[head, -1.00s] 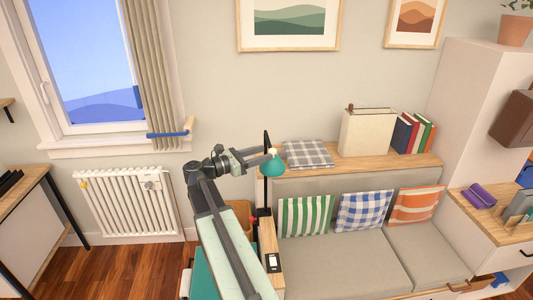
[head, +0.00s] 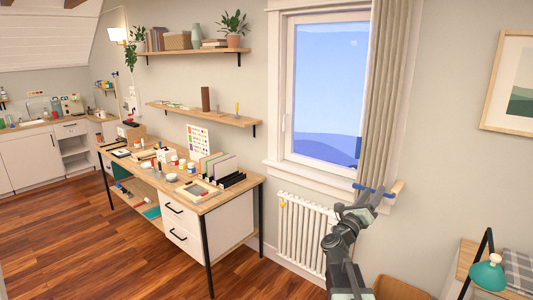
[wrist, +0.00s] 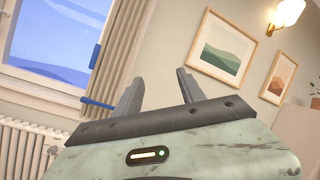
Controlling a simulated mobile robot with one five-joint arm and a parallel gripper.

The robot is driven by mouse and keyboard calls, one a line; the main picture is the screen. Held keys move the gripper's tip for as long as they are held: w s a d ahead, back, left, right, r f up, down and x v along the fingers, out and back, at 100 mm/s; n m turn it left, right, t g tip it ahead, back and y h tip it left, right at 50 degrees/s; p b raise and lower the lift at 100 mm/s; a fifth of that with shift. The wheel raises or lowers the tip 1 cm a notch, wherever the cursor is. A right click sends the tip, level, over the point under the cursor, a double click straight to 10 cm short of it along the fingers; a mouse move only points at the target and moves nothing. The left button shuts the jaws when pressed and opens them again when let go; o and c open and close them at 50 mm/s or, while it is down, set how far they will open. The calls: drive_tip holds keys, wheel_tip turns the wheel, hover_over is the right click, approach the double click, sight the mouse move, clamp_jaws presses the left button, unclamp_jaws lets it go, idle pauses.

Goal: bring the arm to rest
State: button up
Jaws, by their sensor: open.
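My arm rises from the bottom of the head view, right of centre, and is bent at the elbow. My gripper (head: 376,197) is at its upper end, in front of the curtain's lower part, small and partly overlapped by arm links. In the wrist view my gripper (wrist: 158,84) shows two dark fingers standing wide apart. Nothing is between them except the distant wall. No object is held.
A long desk (head: 228,197) with many small items stands left. A radiator (head: 303,232) is under the window (head: 328,90). A blue curtain tie (head: 366,189) lines up close to my gripper. Open wooden floor lies left.

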drive_tip(key=w+a+f+n+t+y, duration=0.2)
drive_tip(key=w+a+f+n+y, duration=0.15)
drive_tip(key=a+n+y, duration=0.55)
drive_tip(key=w+a+f+n+t+y, duration=0.1)
drive_tip(key=w+a+f+n+y, duration=0.25)
drive_tip(key=a+n+y, duration=0.55)
drive_tip(key=s+a+f+n+g+y, duration=0.1)
drive_tip(key=s+a+f+n+g, duration=0.45)
drive_tip(key=a+f+n, duration=0.55)
drive_tip(key=s+d+f+n+g+h, duration=0.1)
drive_tip(key=s+d+f+n+g, duration=0.1)
drive_tip(key=s, duration=0.5)
drive_tip(key=s+d+f+n+g, duration=0.2)
drive_tip(key=s+f+n+g, duration=0.2)
drive_tip(key=s+f+g, duration=0.2)
drive_tip(key=s+d+f+n+g+h, duration=0.1)
drive_tip(key=s+d+f+n+g, duration=0.1)
drive_tip(key=s+f, duration=0.4)
drive_tip(key=s+n+g, duration=0.1)
drive_tip(key=s+g, duration=0.1)
drive_tip(key=s, duration=0.1)
drive_tip(key=shift+s+h, duration=0.2)
drive_tip(key=shift+h, duration=0.1)
drive_tip(key=shift+c, duration=0.4)
